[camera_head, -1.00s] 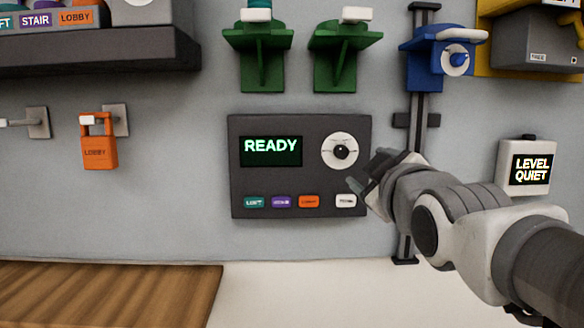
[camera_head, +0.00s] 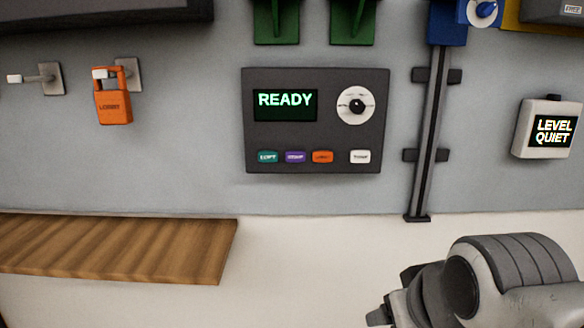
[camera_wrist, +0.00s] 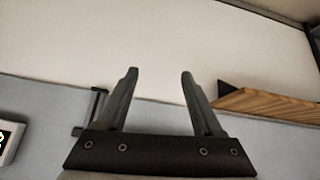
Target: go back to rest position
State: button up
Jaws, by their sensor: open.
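My gripper (camera_wrist: 159,75) shows in the wrist view with its two fingers apart and nothing between them. In the head view my arm is at the lower right, and the gripper end there is partly cut off by the bottom edge. It is below and to the right of the dark control panel (camera_head: 315,140), apart from it. The panel's screen (camera_head: 285,104) reads READY. The panel has a round dial (camera_head: 356,106) and a row of coloured buttons, among them a white one (camera_head: 360,157).
An orange LOBBY tag (camera_head: 114,105) hangs on a wall hook at left. A wooden shelf (camera_head: 120,250) juts out at lower left. A vertical rail (camera_head: 428,140) stands right of the panel. A LEVEL QUIET box (camera_head: 547,130) is at right. Green brackets (camera_head: 277,20) are above.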

jog(key=s+f+m+g, duration=0.1)
jog(key=s+f+g, duration=0.1)
jog(key=s+f, duration=0.15)
notch_tip(320, 180, up, 13)
jog(key=p, duration=1.2)
jog(key=shift+s+p, duration=0.3)
jog(key=shift+p, duration=0.05)
jog(key=shift+a, duration=0.1)
